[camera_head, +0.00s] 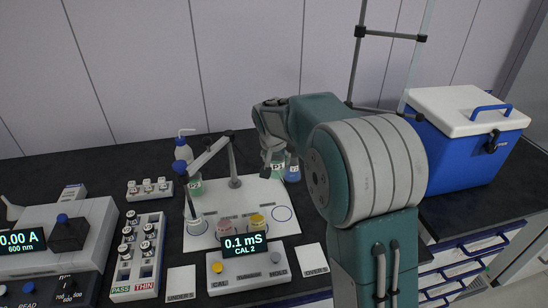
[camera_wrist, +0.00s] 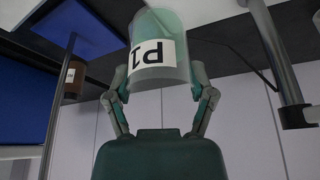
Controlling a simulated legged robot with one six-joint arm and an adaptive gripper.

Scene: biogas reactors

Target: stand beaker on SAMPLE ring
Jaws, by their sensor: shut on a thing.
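My gripper (camera_wrist: 160,90) is shut on a clear, green-tinted beaker with a P1 label (camera_wrist: 155,50), which fills the top middle of the wrist view. In the head view the beaker (camera_head: 278,168) shows at the far right of the white mat (camera_head: 240,196), partly hidden by my gripper (camera_head: 272,150). I cannot tell if it touches the surface. An empty blue ring (camera_head: 282,213) lies at the mat's right. Another ring (camera_head: 197,226) lies at the left under a probe. No SAMPLE wording is legible on either.
A meter (camera_head: 245,262) stands in front, with pink (camera_head: 228,229) and yellow (camera_head: 257,222) cups behind it. A jointed probe stand (camera_head: 235,182) rises from the mat. A second labelled beaker (camera_head: 195,186) and a wash bottle (camera_head: 183,150) stand left. A blue container (camera_head: 293,173) is beside the held beaker.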

